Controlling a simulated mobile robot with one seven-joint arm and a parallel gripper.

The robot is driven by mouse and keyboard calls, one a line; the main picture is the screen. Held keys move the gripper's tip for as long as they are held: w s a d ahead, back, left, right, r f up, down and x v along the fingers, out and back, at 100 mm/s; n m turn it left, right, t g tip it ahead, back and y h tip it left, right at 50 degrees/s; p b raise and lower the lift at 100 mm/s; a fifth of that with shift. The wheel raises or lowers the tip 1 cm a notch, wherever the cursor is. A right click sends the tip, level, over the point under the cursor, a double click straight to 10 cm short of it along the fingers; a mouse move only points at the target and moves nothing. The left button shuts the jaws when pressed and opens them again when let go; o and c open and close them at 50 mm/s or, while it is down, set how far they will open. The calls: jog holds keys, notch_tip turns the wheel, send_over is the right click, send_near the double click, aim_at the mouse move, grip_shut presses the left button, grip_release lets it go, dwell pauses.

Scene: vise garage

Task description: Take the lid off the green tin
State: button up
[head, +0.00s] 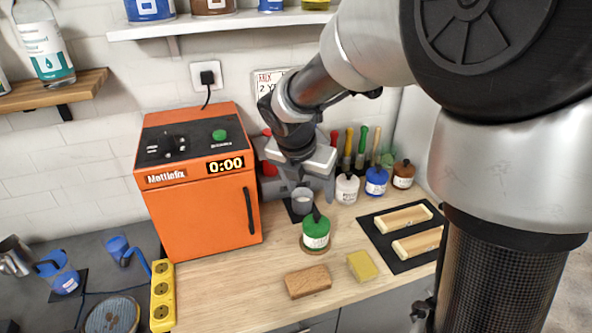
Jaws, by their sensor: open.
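The green tin (316,238) stands upright on a round wooden coaster near the front of the wooden bench. It has a green top, a white label and a dark knob or spout on top. I cannot tell where its lid meets the body. My gripper (305,183) is open and points down, behind the tin and a little above it in the picture. It appears empty and apart from the tin. A small grey cup (302,202) on a dark mat shows just below the fingers.
An orange cabinet (200,215) stands left of the tin. White, blue and brown bottles (376,181) stand at the back right. Two wooden-looking blocks lie on a black mat (385,240) at right. A brown block (307,282) and a yellow sponge (362,266) lie in front.

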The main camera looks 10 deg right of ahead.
jog(key=b, duration=0.2)
send_over(316, 218)
jog(key=s+a, duration=0.1)
jog(key=s, duration=0.2)
notch_tip(316, 218, down, 10)
jog(key=shift+w+x, duration=0.2)
jog(key=shift+x, duration=0.85)
jog(key=shift+w+x, duration=0.25)
jog(key=shift+x, duration=0.75)
jog(key=shift+w+x, duration=0.2)
jog(key=shift+x, duration=0.85)
jog(key=shift+a+r, duration=0.2)
jog(key=shift+r, duration=0.05)
jog(key=c, duration=1.3)
jog(key=shift+s+f, duration=0.1)
jog(key=shift+s, duration=0.05)
jog(key=shift+c, duration=0.8)
